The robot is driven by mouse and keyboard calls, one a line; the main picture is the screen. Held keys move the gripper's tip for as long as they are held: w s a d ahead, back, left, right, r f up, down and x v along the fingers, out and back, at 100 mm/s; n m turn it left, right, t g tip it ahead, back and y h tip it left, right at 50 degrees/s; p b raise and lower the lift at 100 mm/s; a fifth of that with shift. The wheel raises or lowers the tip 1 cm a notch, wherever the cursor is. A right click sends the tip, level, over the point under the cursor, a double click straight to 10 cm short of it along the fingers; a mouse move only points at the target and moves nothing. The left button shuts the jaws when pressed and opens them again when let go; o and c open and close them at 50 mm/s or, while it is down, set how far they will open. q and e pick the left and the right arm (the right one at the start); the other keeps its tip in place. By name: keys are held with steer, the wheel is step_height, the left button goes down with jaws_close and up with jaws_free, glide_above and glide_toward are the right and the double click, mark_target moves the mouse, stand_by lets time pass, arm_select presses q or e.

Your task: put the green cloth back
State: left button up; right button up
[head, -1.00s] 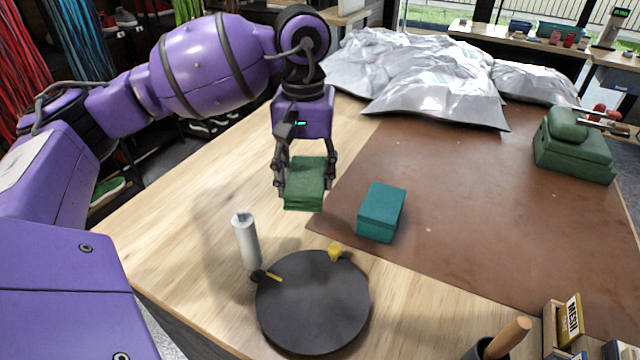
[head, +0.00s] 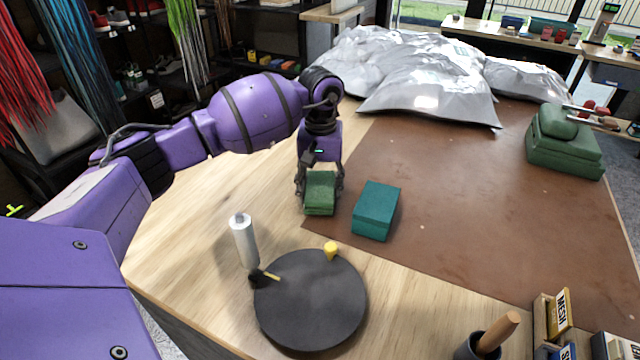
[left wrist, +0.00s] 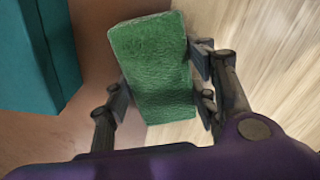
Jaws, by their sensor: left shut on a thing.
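The green cloth (head: 320,192) is a folded, rectangular pad. My left gripper (head: 319,190) is shut on it, with one finger on each side. The cloth is at the left edge of the brown mat, left of a teal box, low over the tabletop; I cannot tell whether it touches the surface. In the left wrist view the green cloth (left wrist: 155,65) lies between the fingers of my left gripper (left wrist: 160,85). My right gripper is not in view.
The teal box (head: 376,211) stands close to the right of the cloth. A round black disc (head: 310,305), a white bottle (head: 244,242) and a yellow piece (head: 331,250) are nearer me. Silvery bags (head: 420,75) lie behind. A green stack (head: 565,145) sits far right on the brown mat (head: 470,200).

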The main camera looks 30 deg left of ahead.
mark_target(320, 186)
arm_select(q)
steer(key=shift+f, duration=0.2)
steer(key=o, duration=1)
steer(key=shift+r, duration=0.1)
step_height(320, 186, up, 12)
steer(key=shift+r+b, duration=0.2)
steer(key=shift+b, duration=0.25)
